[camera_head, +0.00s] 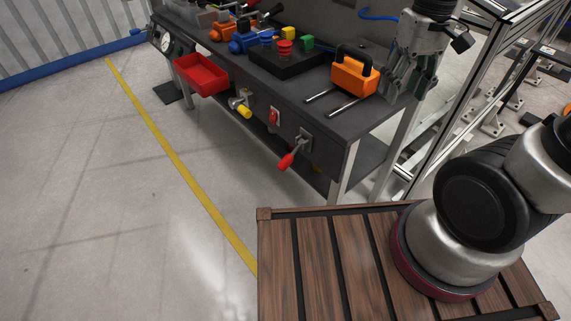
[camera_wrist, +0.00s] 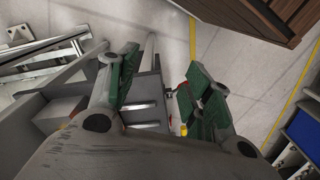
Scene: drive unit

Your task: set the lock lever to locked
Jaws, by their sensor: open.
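The lever with a red grip (camera_head: 287,161), which looks like the lock lever, is on a metal plate on the bench's front face, near its right end. Its grip points down and to the left. My gripper (camera_head: 403,93) hangs pointing down by the bench's right end, to the right of the lever and apart from it. In the wrist view my gripper's green-padded fingers (camera_wrist: 162,62) are spread with nothing between them. A small red bit shows there beside the right finger, mostly hidden; I cannot tell if it is the lever.
An aluminium frame (camera_head: 470,95) stands at right. The floor before the bench is clear.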

